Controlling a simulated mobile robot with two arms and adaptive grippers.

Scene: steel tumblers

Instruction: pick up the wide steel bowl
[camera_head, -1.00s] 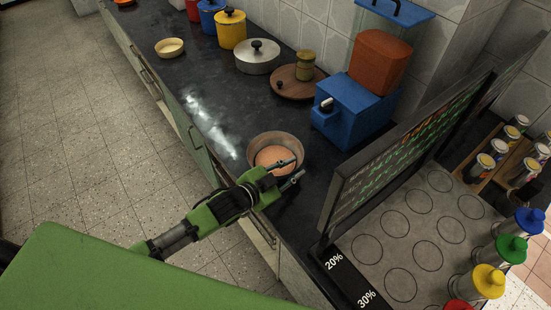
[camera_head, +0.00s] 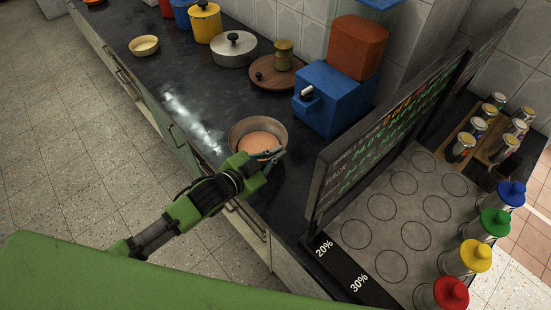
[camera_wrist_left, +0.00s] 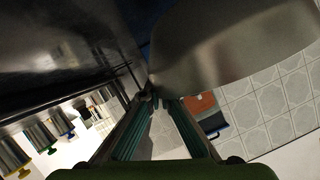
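The wide steel bowl (camera_head: 240,131), with a pinkish-orange inside bottom, is on the dark counter near its front edge. My left gripper (camera_head: 274,156) is at the bowl's near right rim, its fingers drawn close together there. In the left wrist view the bowl's curved wall (camera_wrist_left: 235,42) fills the top right, and the fingertips of my left gripper (camera_wrist_left: 156,94) nearly meet at its edge, closed on the rim. I cannot tell whether the bowl's base is clear of the counter. My right gripper is not in view.
A blue box-shaped appliance (camera_head: 329,112) with a reddish-brown top stands behind the bowl to the right. A dark menu board (camera_head: 385,125) rises right of my gripper. A lidded pot (camera_head: 234,52) and round wooden board (camera_head: 268,82) are farther back. The counter left of the bowl is clear.

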